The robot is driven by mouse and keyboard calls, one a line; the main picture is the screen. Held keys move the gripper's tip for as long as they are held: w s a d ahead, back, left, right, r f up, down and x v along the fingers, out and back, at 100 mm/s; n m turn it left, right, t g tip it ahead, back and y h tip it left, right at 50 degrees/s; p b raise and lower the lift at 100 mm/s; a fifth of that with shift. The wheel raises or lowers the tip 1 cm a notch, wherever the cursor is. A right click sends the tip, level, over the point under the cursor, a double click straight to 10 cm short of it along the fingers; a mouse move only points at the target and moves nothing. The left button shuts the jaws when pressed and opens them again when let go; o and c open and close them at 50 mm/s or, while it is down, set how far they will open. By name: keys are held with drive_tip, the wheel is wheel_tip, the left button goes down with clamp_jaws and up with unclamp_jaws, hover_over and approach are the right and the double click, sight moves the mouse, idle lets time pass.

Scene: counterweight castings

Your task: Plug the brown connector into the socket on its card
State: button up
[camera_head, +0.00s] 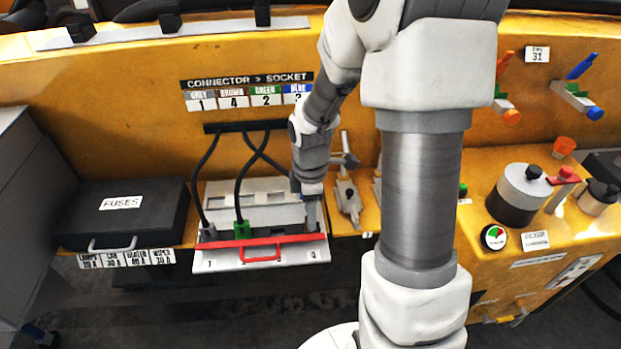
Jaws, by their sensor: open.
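The card (246,92) on the yellow wall reads "CONNECTOR > SOCKET" and pairs grey with 1, brown with 4, green with 2 and blue with 3. The socket box (262,253) below has a white front ledge marked 1 at its left end and 4 at its right end. My gripper (312,212) is open and points down at the right end of the box, by the 4. I cannot make out the brown connector; my gripper and arm cover that end. A green connector (242,229) stands upright in the box, left of the middle. A grey connector (208,232) is at the left end.
Black cables hang from a dark strip (243,127) above the box, and two cross. A red bar with a handle (261,254) runs along the box front. A black fuse case (122,212) stands left. Metal valve-like fittings (347,193) stand close on the right.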

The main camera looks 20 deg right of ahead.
wheel_tip(320, 180, up, 16)
drive_tip(key=p, duration=0.1)
drive_tip(key=shift+f+p, duration=0.25)
drive_tip(key=shift+p, duration=0.15)
